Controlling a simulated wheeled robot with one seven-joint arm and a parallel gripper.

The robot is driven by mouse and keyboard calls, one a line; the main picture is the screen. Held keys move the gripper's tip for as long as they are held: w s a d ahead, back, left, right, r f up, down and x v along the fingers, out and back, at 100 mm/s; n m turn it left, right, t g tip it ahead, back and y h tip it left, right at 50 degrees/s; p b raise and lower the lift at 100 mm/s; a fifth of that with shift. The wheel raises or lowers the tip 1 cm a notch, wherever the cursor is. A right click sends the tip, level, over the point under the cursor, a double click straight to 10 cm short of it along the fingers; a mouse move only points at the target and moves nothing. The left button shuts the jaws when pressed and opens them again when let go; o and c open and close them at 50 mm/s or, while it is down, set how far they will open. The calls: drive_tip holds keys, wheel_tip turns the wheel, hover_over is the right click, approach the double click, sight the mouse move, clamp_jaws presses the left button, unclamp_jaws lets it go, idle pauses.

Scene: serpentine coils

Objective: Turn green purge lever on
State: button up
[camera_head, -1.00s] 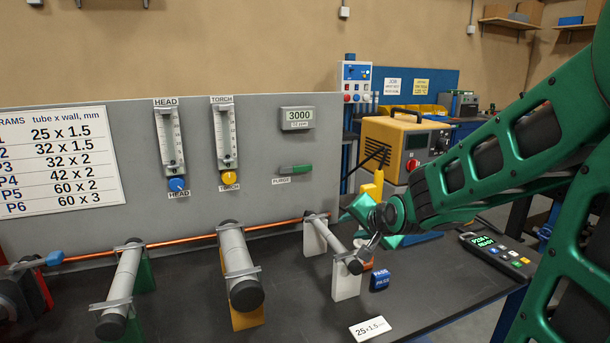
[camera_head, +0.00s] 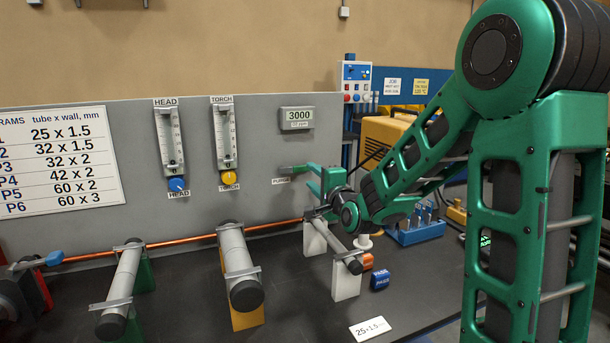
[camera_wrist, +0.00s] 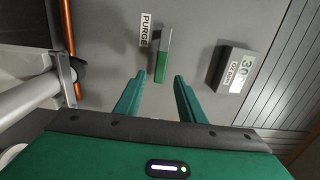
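The green purge lever (camera_wrist: 161,65) is on the grey panel beside a PURGE label (camera_wrist: 146,30). In the wrist view it has a green grip and a grey end. In the head view the lever (camera_head: 292,168) lies about level, its right end close to or behind my fingers. My gripper (camera_wrist: 160,76) is open and empty, facing the panel. Its two green fingers stand either side of the line of the lever, with the lever's green end between or just beyond their tips. I cannot tell whether they touch it. My gripper (camera_head: 312,180) also shows in the head view.
A 3000 display box (camera_wrist: 233,72) is right of the lever in the wrist view. A copper tube (camera_head: 190,238) and grey rollers (camera_head: 240,262) on stands lie below and left. Two flowmeters (camera_head: 225,140) are on the panel. A blue rack (camera_head: 415,233) stands at right.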

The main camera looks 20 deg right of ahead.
sight(304, 169)
drive_tip(key=shift+w, duration=2.7)
drive_tip(key=shift+c, duration=0.2)
clamp_jaws()
